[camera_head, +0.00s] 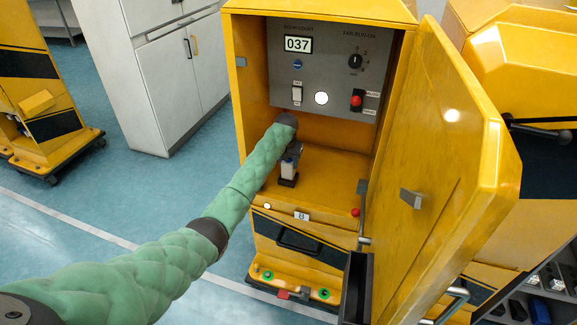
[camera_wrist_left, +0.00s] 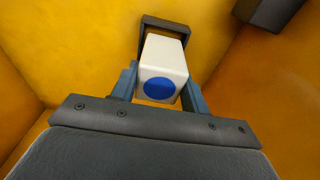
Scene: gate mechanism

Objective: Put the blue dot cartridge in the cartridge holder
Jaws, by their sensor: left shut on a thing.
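The blue dot cartridge (camera_wrist_left: 164,58) is a white block with a round blue dot on its end, held between the two fingers of my left gripper (camera_wrist_left: 158,88) in the left wrist view. In the head view my green left arm reaches into the open yellow cabinet, and the gripper (camera_head: 291,158) points down with the white cartridge (camera_head: 289,167) below it. The dark cartridge holder (camera_head: 288,182) is on the cabinet's inner floor, right under the cartridge. In the wrist view the holder (camera_wrist_left: 166,21) frames the cartridge's far end. I cannot tell whether the cartridge is seated. My right gripper is not in view.
The cabinet's yellow door (camera_head: 440,170) stands open on the right. A grey control panel (camera_head: 322,72) with a 037 display, switches and a knob is above the cabinet floor. A black tray-like part (camera_head: 357,290) is at the lower front. Side walls enclose the gripper.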

